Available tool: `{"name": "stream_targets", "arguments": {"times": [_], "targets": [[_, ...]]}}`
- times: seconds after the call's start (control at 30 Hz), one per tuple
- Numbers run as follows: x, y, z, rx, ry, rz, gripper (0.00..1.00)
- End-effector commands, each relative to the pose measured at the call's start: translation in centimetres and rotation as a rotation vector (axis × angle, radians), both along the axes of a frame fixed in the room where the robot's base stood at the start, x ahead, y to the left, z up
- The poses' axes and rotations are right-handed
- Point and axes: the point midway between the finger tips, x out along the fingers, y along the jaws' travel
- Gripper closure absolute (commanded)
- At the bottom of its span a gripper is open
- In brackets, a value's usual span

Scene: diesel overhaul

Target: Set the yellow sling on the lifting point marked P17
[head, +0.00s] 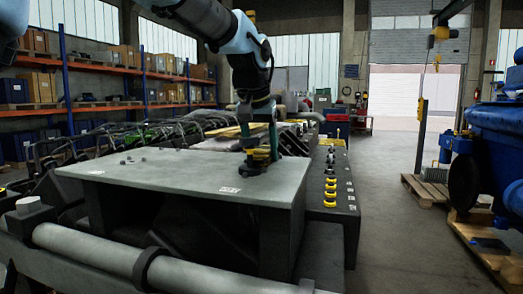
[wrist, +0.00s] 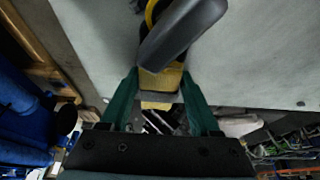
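The yellow sling (head: 261,155) is at the right part of a large grey plate, under my gripper (head: 259,140). In the wrist view the sling (wrist: 160,83) sits between the green fingertips of my gripper (wrist: 160,76), which appear closed against its sides. A dark, thick bar (wrist: 182,33) crosses over part of the sling there. In the head view a dark piece (head: 249,168) lies at the plate just below the sling; contact between them is unclear. A white label (head: 229,190) is on the plate's front edge; its marking is too small to read with certainty.
The grey plate (head: 170,175) has small bolts at its left. Several yellow-ringed items (head: 330,186) stand on a dark bench to the right. A thick pipe (head: 110,258) runs along the front. Blue machinery (head: 497,130) stands on pallets at far right, with open floor between.

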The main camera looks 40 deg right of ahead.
Motion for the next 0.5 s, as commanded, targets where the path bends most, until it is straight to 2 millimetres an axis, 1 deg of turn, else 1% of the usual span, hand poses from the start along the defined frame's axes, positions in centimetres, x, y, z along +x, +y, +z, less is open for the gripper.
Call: {"name": "stream_targets", "arguments": {"times": [0.03, 0.2, 0.27, 0.5], "targets": [[-0.01, 0.00, -0.02, 0.000, 0.000, 0.000, 0.30], [0.00, 0.01, -0.04, 0.001, 0.001, 0.000, 0.11], [0.00, 0.01, -0.04, 0.001, 0.001, 0.000, 0.05], [-0.03, 0.05, -0.10, 0.003, 0.002, 0.000, 0.05]]}}
